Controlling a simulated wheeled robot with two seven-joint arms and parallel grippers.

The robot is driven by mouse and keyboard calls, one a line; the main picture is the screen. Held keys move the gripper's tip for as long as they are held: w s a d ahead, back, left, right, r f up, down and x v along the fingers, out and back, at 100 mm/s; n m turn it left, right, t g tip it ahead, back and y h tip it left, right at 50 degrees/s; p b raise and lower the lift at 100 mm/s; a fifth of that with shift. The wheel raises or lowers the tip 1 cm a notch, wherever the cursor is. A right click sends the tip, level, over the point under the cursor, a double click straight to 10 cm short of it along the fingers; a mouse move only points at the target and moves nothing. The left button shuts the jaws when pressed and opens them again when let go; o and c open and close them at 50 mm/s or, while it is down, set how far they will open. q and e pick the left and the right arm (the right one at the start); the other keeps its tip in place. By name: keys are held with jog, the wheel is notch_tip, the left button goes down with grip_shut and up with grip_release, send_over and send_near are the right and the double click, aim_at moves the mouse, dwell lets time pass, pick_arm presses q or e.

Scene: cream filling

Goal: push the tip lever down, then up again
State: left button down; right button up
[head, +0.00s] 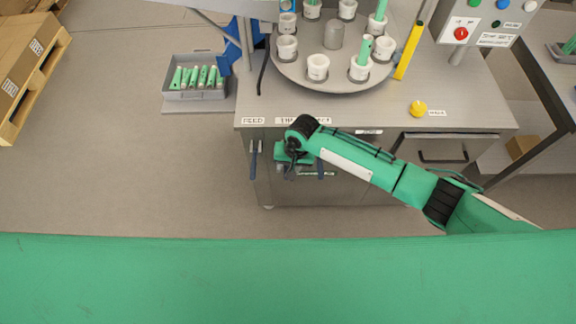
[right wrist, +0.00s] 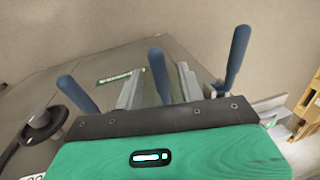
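My right gripper (head: 290,172) is in front of the machine's front face, below the table edge. In the right wrist view its two grey fingers (right wrist: 158,88) stand apart, with the middle blue-handled lever (right wrist: 160,75) between them. I cannot tell if either finger touches it. In the head view my gripper and wrist hide most of this lever. The label above it is partly covered; its place, second from the left beside FEED, fits the tip lever. My left gripper is not in view.
The feed lever (head: 253,160) hangs to the left, and another blue lever (head: 320,168) is close on the right. Above are the turntable (head: 290,70) with white cups and a yellow knob (head: 418,108). A grey bin (head: 180,104) of green tubes stands left of the table.

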jog(key=shift+f, duration=0.25)
grip_shut()
